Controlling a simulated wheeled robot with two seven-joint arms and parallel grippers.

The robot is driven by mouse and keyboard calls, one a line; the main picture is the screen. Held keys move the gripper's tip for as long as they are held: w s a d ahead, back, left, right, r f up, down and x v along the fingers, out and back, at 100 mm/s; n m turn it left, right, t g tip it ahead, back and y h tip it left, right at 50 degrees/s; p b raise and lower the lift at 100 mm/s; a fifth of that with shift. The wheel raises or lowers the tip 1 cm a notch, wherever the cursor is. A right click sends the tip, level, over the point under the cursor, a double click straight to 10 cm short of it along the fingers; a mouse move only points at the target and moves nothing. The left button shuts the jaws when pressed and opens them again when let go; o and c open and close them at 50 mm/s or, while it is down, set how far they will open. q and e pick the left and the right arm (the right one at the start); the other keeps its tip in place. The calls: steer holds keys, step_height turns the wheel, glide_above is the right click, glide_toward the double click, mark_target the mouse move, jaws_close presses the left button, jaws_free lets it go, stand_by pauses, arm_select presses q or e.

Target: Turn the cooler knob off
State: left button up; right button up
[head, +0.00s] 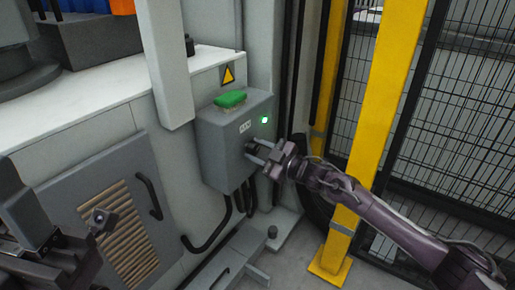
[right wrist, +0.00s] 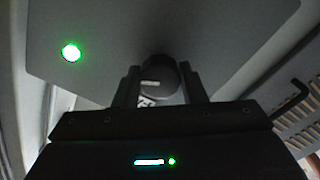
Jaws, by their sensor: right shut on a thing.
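The dark round cooler knob (right wrist: 160,80) sits on the front of a grey control box (head: 220,140). It has a pale mark on its face, and a lit green lamp (head: 264,120) is on the same panel. My right gripper (head: 256,152) reaches the box from the right and is shut on the knob. In the right wrist view its two fingers stand on either side of the knob. In the head view the fingers largely hide the knob. My left gripper (head: 100,222) is at the lower left, away from the box; its jaw opening is unclear.
A green brush-like block (head: 230,99) lies on top of the box. A yellow warning sign (head: 228,75) is above it. A yellow post (head: 375,110) and mesh fence (head: 445,130) stand to the right. A louvred cabinet door (head: 100,215) is at the left. Black cables hang below the box.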

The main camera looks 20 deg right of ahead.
steer(key=shift+n, duration=0.9)
steer(key=n, duration=0.4)
steer(key=shift+n, duration=0.4)
steer(key=n, duration=0.3)
steer(key=shift+n, duration=1.6)
steer(key=o, duration=1)
steer(key=shift+d, duration=0.1)
